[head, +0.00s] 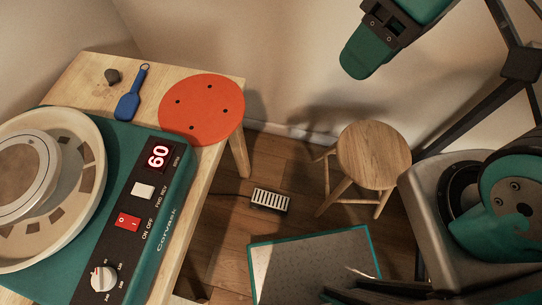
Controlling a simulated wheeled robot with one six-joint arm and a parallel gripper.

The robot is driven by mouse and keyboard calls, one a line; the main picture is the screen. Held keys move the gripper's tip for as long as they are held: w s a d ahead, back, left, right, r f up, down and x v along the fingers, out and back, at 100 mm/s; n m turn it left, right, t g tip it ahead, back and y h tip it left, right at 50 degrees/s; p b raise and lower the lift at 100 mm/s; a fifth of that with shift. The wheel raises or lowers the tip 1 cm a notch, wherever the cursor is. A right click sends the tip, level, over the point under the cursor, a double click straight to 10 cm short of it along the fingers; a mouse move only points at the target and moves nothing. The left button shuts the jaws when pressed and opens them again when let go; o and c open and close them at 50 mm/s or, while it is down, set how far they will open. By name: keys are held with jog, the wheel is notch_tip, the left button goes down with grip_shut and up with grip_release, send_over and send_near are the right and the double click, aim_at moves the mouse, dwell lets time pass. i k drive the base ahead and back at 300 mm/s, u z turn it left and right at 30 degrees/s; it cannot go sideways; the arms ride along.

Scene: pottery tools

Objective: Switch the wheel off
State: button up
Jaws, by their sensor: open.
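The pottery wheel (135,165) fills the left of the head view, with a teal body and a dark control panel. Its red rocker switch (128,221), labelled ON OFF, is on the panel. I cannot tell which side is pressed. The display (158,157) above it is lit and reads 60. A white FWD REV switch (143,191) lies between them, and a round dial (104,278) is lower down. The wheel head (22,172) sits inside a cream splash pan (92,150). My gripper is not visible; only teal and black arm parts show at right.
A wooden stool (373,155), a vented floor box (270,200) and a teal-edged grey panel (300,265) stand to the right.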

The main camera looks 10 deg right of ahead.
aim_at(129, 222)
jog(key=k, duration=1.65)
jog(key=u, duration=2.65)
jog(key=k, duration=0.95)
jog(key=z, duration=1.95)
jog(key=i, duration=0.5)
